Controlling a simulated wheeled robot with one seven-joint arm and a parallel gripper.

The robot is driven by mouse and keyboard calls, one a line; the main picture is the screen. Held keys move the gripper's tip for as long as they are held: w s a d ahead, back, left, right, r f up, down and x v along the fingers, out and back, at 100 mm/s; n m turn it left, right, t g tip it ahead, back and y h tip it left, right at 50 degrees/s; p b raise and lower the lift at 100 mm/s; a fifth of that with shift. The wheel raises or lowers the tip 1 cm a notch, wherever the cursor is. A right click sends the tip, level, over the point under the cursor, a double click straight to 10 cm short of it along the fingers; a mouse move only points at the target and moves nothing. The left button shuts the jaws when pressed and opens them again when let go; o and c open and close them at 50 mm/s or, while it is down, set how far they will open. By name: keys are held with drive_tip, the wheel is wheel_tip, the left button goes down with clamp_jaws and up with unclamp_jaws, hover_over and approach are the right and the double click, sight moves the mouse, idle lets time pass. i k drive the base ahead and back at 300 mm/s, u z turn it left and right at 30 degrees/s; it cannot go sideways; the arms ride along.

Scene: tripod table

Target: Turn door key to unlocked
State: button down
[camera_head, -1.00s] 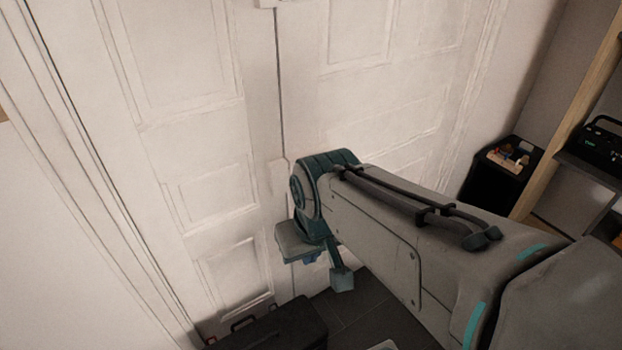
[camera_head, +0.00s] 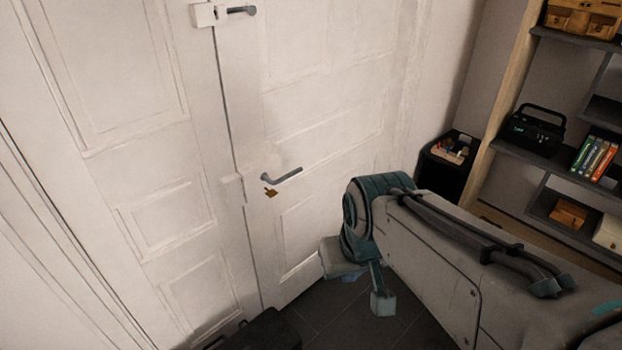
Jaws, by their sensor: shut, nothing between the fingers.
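The white double door (camera_head: 325,130) fills the left and middle of the view. A brass-coloured key (camera_head: 271,192) sits in the right door leaf, just below a grey lever handle (camera_head: 283,176). Its exact turn angle is too small to tell. My gripper (camera_head: 381,303) is low and to the right of the key, apart from the door and over the dark floor. It is shut and holds nothing. Part of it is hidden behind my wrist.
A white latch box with a bolt (camera_head: 222,13) is high on the door. A dark case (camera_head: 262,332) lies on the floor at the door's foot. A black bin (camera_head: 449,160) and a wooden-framed shelf (camera_head: 548,157) stand at the right.

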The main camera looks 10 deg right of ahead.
sight(271, 193)
drive_tip(key=z, duration=0.9)
drive_tip(key=i, duration=0.6)
drive_tip(key=z, duration=0.15)
drive_tip(key=k, duration=0.15)
drive_tip(key=u, duration=1.45)
